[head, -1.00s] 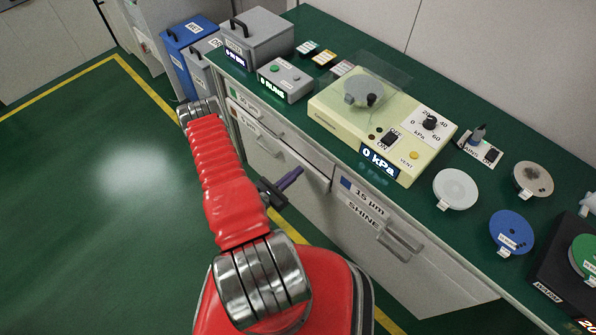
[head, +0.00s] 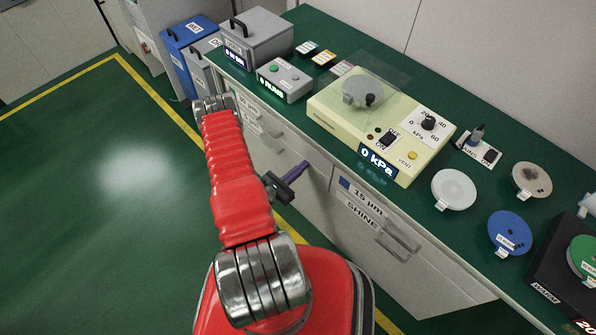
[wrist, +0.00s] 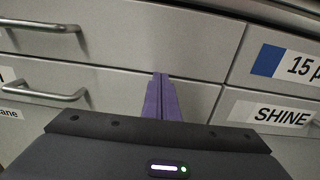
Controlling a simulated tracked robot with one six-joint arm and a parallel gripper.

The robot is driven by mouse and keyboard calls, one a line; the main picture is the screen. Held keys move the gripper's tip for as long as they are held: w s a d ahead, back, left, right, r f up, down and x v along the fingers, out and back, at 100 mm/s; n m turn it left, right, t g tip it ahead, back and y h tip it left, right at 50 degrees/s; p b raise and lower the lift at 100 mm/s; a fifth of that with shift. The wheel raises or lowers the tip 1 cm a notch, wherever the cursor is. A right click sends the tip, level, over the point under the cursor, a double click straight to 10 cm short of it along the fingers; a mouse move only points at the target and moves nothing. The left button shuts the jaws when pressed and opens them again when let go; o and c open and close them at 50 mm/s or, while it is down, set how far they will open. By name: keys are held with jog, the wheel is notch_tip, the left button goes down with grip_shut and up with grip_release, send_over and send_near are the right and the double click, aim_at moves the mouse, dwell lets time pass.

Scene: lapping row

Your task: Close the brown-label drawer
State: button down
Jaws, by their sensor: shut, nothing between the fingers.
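My gripper (head: 292,175) is shut and empty, with its purple fingers together. In the wrist view the fingers (wrist: 160,98) point at the grey fronts near the seam between an upper drawer (wrist: 130,45) and a lower drawer (wrist: 110,85). I cannot tell whether they touch. Both fronts look about level with the cabinet face. In the head view the left drawer fronts (head: 305,158) look closed or nearly so. My arm covers part of their labels, and no brown patch shows clearly. The wrist view cuts off the left labels.
Drawers labelled 15 µm (wrist: 295,62) and SHINE (wrist: 275,113) are on the right. The green bench top (head: 425,100) carries a cream kPa unit (head: 340,115) and several discs. Open green floor (head: 90,210) lies left. Blue (head: 187,50) and grey bins stand at the bench's far end.

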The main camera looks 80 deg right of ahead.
jog(key=shift+s+d+r, duration=0.1)
jog(key=shift+d, duration=0.3)
jog(key=v, duration=1.4)
jog(key=shift+a, duration=0.4)
dwell(0.5)
